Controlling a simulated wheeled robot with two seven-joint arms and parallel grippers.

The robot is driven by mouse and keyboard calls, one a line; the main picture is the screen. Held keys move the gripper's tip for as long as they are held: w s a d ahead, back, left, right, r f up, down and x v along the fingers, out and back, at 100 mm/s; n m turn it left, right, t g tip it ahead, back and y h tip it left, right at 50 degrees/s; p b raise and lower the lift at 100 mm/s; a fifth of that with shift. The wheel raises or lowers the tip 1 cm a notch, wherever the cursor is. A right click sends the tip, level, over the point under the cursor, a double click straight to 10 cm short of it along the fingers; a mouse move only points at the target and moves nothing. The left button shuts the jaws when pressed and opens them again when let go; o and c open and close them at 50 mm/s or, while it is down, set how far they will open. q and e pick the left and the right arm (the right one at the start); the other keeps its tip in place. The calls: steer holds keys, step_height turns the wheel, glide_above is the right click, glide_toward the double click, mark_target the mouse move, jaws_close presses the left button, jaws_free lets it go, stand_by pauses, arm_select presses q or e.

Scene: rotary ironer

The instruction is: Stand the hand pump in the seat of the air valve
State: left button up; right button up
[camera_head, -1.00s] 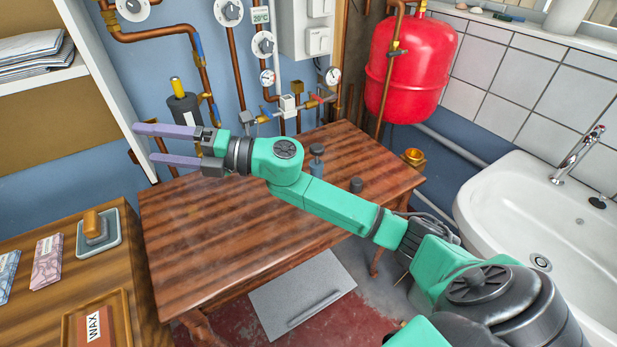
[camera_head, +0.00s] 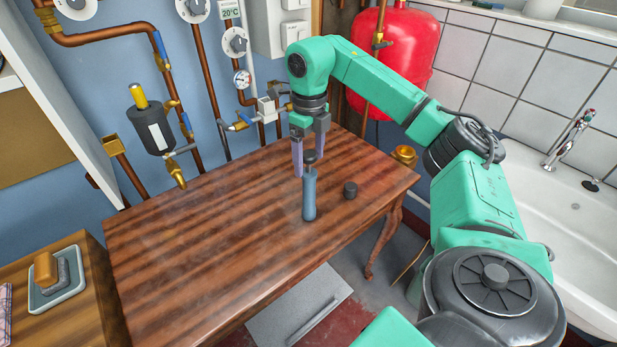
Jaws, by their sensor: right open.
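The hand pump (camera_head: 309,198) looks like a slim blue-grey cylinder with a dark knob on top. It stands upright on the wooden table. My right gripper (camera_head: 309,160) points down over it, open. Its two purple fingers show on either side of the pump's knob; whether they touch it I cannot tell. I cannot tell for sure which fitting is the air valve's seat. Open brass sockets show at the right behind the table (camera_head: 404,153) and on a pipe at the left (camera_head: 113,145). My left gripper is not in view.
A small dark cylinder (camera_head: 350,190) stands on the table (camera_head: 200,255) right of the pump. The table's left part is clear. Copper pipes and a dark canister (camera_head: 151,130) line the wall. A red tank (camera_head: 405,60) and a sink (camera_head: 545,215) are at the right.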

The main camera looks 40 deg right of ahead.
mark_target(308, 171)
step_height(308, 171, down, 5)
steer(key=shift+a+f+p, duration=0.1)
steer(key=shift+f+p, duration=0.05)
steer(key=shift+p, duration=0.2)
jaws_close()
stand_by(1.2)
